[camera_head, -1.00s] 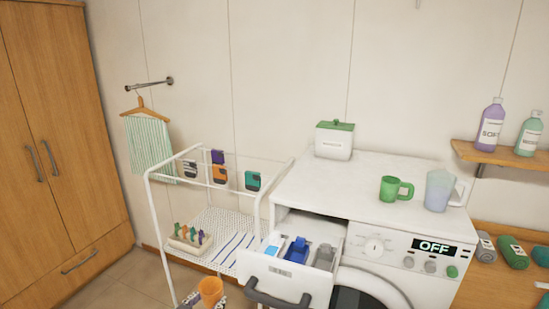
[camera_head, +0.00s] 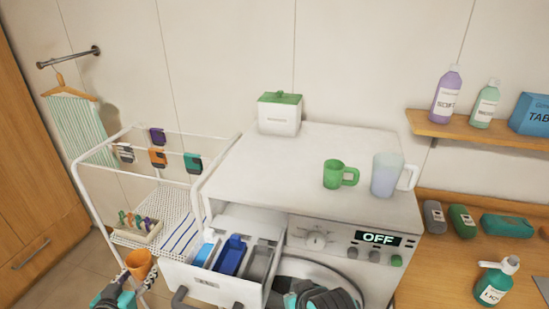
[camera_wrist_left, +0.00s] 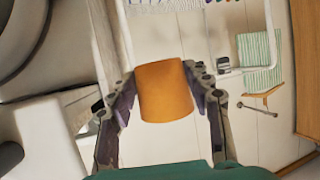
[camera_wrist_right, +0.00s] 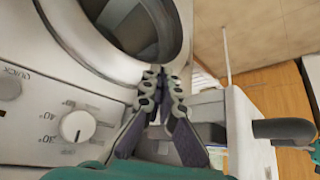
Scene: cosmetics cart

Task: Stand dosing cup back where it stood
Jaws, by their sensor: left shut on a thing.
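The orange dosing cup (camera_head: 139,263) is held by my left gripper (camera_head: 132,277), in front of the white drying rack and left of the open detergent drawer. In the left wrist view the cup (camera_wrist_left: 164,91) fills the space between the two fingers. My right gripper (camera_head: 318,297) is low in front of the washing machine. The right wrist view shows its fingertips (camera_wrist_right: 163,76) close together with nothing between them, beside the round door and the drawer.
The detergent drawer (camera_head: 209,281) is pulled out, with blue and grey compartments. A green mug (camera_head: 333,174), a clear jug (camera_head: 385,174) and a lidded white box (camera_head: 279,115) stand on the washing machine (camera_head: 270,180). Its front top is clear. The drying rack (camera_head: 108,148) stands left.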

